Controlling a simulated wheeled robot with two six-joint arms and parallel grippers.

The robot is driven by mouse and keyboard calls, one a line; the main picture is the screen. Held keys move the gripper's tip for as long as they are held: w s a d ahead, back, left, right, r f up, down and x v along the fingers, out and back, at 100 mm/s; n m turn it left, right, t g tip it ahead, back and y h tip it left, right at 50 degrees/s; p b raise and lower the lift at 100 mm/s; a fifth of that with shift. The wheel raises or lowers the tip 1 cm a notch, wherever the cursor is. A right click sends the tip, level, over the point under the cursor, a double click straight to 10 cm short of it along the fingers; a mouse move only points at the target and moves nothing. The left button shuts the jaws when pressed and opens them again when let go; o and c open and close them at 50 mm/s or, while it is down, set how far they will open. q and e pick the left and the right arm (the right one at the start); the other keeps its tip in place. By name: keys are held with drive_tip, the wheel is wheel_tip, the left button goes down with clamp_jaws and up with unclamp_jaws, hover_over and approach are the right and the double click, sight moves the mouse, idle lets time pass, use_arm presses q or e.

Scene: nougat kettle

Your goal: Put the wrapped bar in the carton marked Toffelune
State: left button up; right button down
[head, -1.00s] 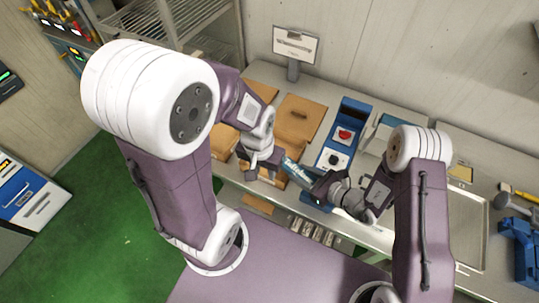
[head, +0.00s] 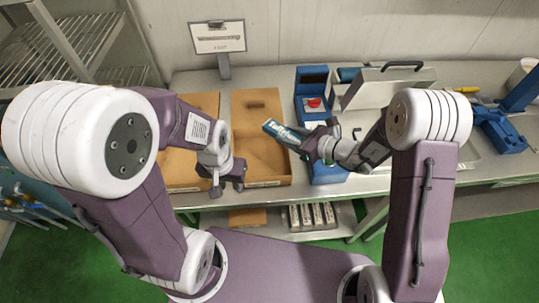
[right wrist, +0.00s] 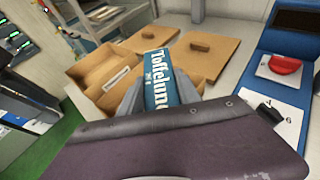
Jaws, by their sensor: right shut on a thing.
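The wrapped bar (head: 282,131) is blue-teal with white lettering. In the right wrist view the bar (right wrist: 160,80) reads "Toffelune". My right gripper (head: 314,144) is shut on one end of it; the fingers (right wrist: 160,98) flank the bar. In the head view the bar's free end points left and overlaps the right-hand brown carton (head: 262,174); its height above it is hard to tell. A second brown carton (head: 180,178) stands to the left. Small front labels are too small to read. My left gripper (head: 228,188) is open and empty, in front of the cartons.
A blue device (head: 311,84) with a red knob (right wrist: 285,64) stands right of the cartons. A sign on a stand (head: 218,38) is behind them. A grey case (head: 385,88) and blue tools (head: 495,128) lie further right. A shelf with several packed bars (head: 312,215) is below.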

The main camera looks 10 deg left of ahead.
drive_tip(key=s+a+f, duration=0.1)
drive_tip(key=f, duration=0.1)
drive_tip(key=s+a+f, duration=0.1)
drive_tip(key=a+f, duration=0.1)
drive_tip(key=s+a+f+p, duration=0.1)
drive_tip(key=f, duration=0.2)
drive_tip(key=shift+a, duration=0.15)
drive_tip(key=shift+f+b, duration=0.65)
drive_tip(key=shift+b, duration=0.1)
drive_tip(key=c, duration=0.9)
unclamp_jaws()
drive_tip(key=shift+o, duration=0.2)
drive_tip(key=shift+r, duration=0.1)
